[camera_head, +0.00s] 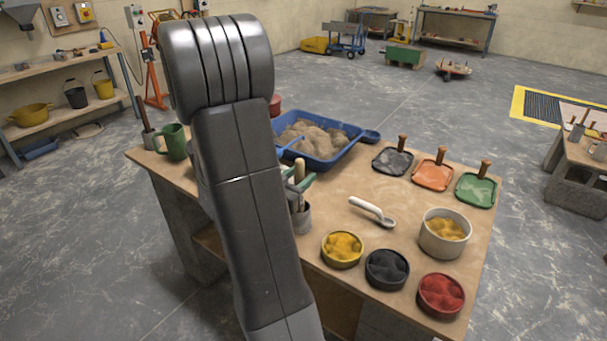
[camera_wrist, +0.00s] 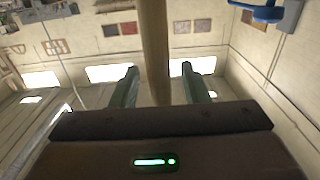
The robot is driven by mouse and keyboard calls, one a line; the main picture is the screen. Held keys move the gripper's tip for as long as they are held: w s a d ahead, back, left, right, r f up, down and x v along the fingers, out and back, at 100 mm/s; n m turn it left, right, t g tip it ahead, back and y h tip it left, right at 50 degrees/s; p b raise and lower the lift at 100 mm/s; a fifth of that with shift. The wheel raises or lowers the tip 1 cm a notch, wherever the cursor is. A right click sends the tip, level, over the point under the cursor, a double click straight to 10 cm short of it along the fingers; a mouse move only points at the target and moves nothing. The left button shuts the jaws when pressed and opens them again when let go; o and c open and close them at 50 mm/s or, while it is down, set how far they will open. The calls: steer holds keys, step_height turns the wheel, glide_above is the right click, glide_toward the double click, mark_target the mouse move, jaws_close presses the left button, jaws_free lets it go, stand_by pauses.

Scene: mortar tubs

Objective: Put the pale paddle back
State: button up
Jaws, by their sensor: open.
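A pale wooden stick, likely the pale paddle (camera_head: 299,168), stands upright at a small grey pot (camera_head: 301,218) beside my arm. In the wrist view the pale stick (camera_wrist: 155,45) runs down between the two green fingers of my gripper (camera_wrist: 160,86). The fingers are open, one on each side of it, with gaps showing. My gripper (camera_head: 298,184) is partly hidden behind my arm in the head view. The stick's lower end and most of the pot's left side are hidden, so I cannot tell whether the stick rests in the pot.
A blue tub of sand (camera_head: 345,158) is behind. A white scoop (camera_head: 372,211) lies right of the pot. Yellow (camera_head: 342,262), black (camera_head: 386,282) and red (camera_head: 440,308) bowls line the front. Three handled floats and a pot (camera_head: 445,245) stand right. A green mug (camera_head: 173,155) is left.

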steer(key=v, duration=0.9)
steer(key=shift+s+a, duration=0.2)
steer(key=shift+s, duration=0.15)
steer(key=shift+w, duration=0.1)
steer(key=x, duration=1.1)
steer(key=shift+w+d+f, duration=0.1)
steer(key=shift+w+d, duration=0.2)
steer(key=shift+w+f, duration=0.1)
steer(key=shift+f, duration=0.1)
steer(key=shift+r, duration=0.25)
steer(key=shift+a, duration=0.1)
